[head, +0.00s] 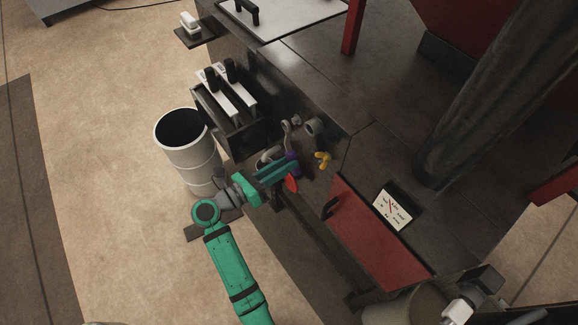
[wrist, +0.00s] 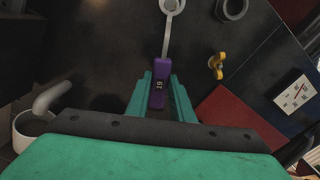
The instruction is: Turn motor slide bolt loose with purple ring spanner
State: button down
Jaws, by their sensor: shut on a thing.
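The ring spanner has a purple grip marked 19 (wrist: 159,85) and a grey shaft. In the wrist view its ring end (wrist: 172,6) is cut by the top edge. My gripper (wrist: 160,98) is shut on the purple grip, the shaft pointing away from it. In the head view my gripper (head: 288,166) is beside the dark machine's side, with the purple grip (head: 293,160) partly hidden by it. The grey ring end (head: 286,125) shows above, close to a small grey bolt-like part (head: 296,121). I cannot tell whether the ring is around a bolt.
A grey hollow cylinder (head: 314,127) and a yellow wing-shaped knob (head: 322,160) are right of the spanner. A red panel (head: 375,235) lies lower right. A white barrel (head: 187,158) and a dark box with two levers (head: 227,100) stand to the left.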

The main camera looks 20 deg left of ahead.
jog(key=w+a+m, duration=0.6)
jog(key=m, duration=0.3)
jog(key=shift+a+f, duration=0.2)
jog(key=shift+a, duration=0.05)
jog(key=shift+x, duration=1.05)
dwell(1.7)
jog(key=shift+s, duration=0.1)
jog(key=shift+s+d+f+n, duration=0.15)
jog(key=shift+s+d+n, duration=0.3)
jog(key=shift+d+n, duration=0.3)
jog(key=shift+s+d+f+n, duration=0.15)
jog(key=shift+s+d+n, duration=0.3)
jog(key=shift+d+n, duration=0.25)
jog(key=shift+s+d+r+n, duration=0.1)
jog(key=shift+s+d+n, duration=0.5)
jog(key=shift+n, duration=0.3)
jog(key=shift+s+d+r+n, duration=0.1)
jog(key=shift+s+d+n, duration=0.3)
jog(key=shift+d+n, duration=0.35)
jog(key=shift+a, duration=0.1)
